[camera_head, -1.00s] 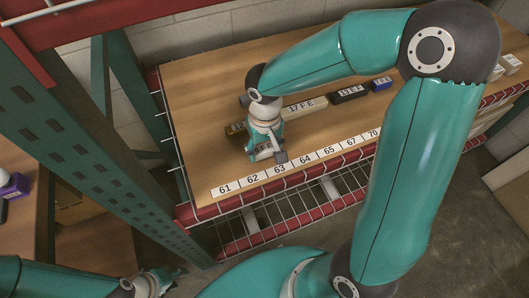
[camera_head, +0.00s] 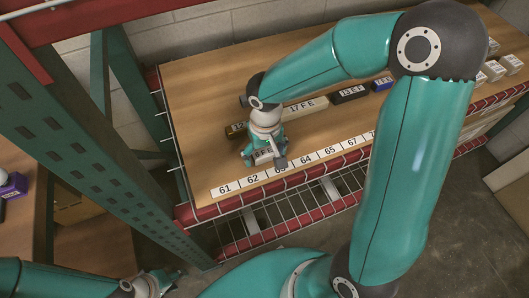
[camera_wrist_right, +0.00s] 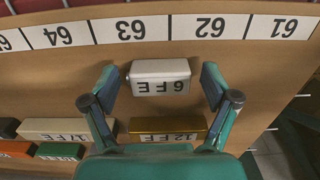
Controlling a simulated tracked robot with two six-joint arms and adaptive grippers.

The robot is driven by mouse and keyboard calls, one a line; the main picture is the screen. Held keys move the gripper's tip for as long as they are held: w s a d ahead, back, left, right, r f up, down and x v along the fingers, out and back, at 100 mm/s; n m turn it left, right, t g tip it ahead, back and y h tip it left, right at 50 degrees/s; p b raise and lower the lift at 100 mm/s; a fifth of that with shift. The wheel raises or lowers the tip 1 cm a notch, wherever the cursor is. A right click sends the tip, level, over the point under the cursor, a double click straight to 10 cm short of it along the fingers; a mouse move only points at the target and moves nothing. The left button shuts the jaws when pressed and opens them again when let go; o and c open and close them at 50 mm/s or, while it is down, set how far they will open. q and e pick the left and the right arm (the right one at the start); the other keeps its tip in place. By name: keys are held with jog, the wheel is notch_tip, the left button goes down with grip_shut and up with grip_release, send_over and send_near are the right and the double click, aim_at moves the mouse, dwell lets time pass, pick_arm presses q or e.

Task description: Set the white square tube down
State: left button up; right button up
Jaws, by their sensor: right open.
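The white square tube (camera_wrist_right: 160,77), marked "6 FE", rests on the wooden shelf near the number strip, facing labels 62 and 63 in the right wrist view. In the head view its labelled end (camera_head: 264,155) shows below my right gripper (camera_head: 264,160), which hides the rest. My right gripper (camera_wrist_right: 159,82) is open. Its fingers stand on either side of the tube with a gap at each side in the right wrist view. My left gripper (camera_head: 158,282) is at the lower left of the head view, away from the shelf; its fingers are too small to read.
A gold tube (camera_wrist_right: 168,127) lies just behind the white one. Several white boxes (camera_head: 495,70) stand at the far right. A green upright (camera_head: 95,140) stands left.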

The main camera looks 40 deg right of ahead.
aim_at(265, 155)
jog(key=shift+r, duration=0.25)
notch_tip(265, 155, up, 7)
jog(key=shift+r+p, duration=0.1)
jog(key=shift+p, duration=0.55)
